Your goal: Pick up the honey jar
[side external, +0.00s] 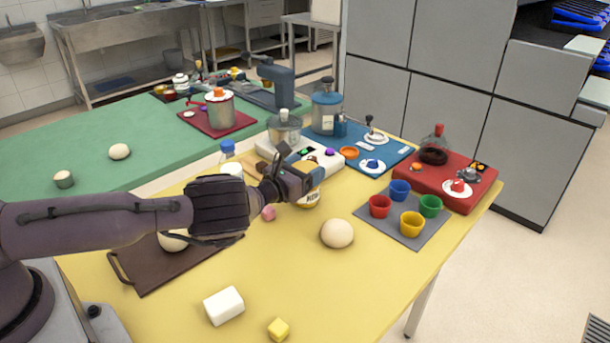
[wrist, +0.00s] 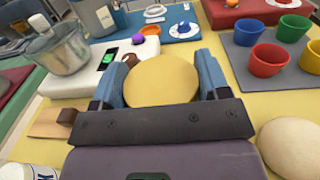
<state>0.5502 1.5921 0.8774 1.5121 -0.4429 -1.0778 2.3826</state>
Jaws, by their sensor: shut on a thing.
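The honey jar (side external: 311,199) is at the middle of the yellow table, its white label with dark letters partly showing below my gripper. In the wrist view its round yellow lid (wrist: 160,82) fills the space between the blue fingers. My gripper (side external: 303,180) is shut on the jar, with one finger on each side of it. The jar looks upright. My gripper hides much of it in the side view, and I cannot tell whether its base touches the table.
A dough ball (side external: 337,234) lies on the near right side of the jar. A grey mat (side external: 385,226) with several coloured cups is to the right. A white appliance (side external: 328,160) with a metal bowl stands behind.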

